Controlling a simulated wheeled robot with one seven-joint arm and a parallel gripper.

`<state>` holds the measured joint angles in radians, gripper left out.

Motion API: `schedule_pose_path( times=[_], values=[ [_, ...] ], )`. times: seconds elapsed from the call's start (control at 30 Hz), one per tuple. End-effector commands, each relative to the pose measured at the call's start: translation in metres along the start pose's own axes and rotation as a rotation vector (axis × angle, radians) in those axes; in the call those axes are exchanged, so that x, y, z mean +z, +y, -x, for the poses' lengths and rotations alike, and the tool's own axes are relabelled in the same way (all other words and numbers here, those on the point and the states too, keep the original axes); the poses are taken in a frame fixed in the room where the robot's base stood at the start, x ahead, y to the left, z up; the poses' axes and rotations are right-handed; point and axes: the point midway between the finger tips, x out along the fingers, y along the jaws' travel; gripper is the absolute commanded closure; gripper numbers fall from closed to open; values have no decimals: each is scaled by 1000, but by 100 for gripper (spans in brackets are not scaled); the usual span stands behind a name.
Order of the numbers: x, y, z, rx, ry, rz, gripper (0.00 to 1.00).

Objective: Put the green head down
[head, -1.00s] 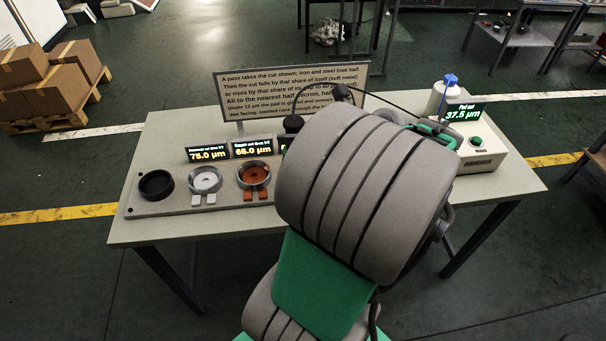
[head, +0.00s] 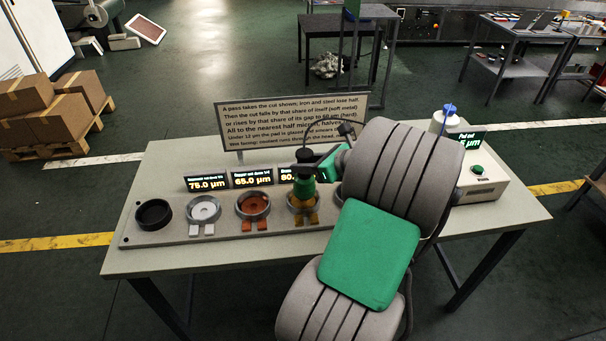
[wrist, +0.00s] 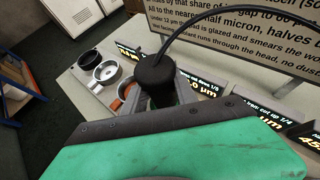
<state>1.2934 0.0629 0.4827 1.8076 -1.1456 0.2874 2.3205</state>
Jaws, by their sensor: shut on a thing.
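My gripper (head: 308,167) is shut on the green head (head: 303,189), a small upright tool with a black top and a green body. It is over the brass-coloured cup (head: 292,206), fourth from the left on the rack. I cannot tell whether it touches the cup. In the wrist view the head's black top (wrist: 155,75) sits between the grey fingers (wrist: 162,98), with a dark cable curving up behind it.
The grey rack (head: 180,234) also has a black cup (head: 154,213), a pale grey cup (head: 204,209) and a copper cup (head: 252,206). Small displays and a text sign (head: 290,112) stand behind. A pad device (head: 480,182) and white bottle (head: 446,120) are at the right.

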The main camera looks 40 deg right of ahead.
Motion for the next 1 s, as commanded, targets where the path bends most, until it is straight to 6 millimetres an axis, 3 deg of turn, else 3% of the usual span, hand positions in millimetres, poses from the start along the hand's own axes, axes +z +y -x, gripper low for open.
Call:
schedule_pose_path(
  times=[0.17, 0.33, 0.73, 0.77, 1.0],
  values=[
    [-4, -5, -13, 1, -4, 3, 100],
    [-27, -7, -28, 0, -3, 0, 100],
    [-34, -7, -32, -2, -4, 3, 100],
    [-36, -7, -32, 0, -1, 0, 64],
    [-36, -7, -32, 0, -1, 0, 44]
  ],
)
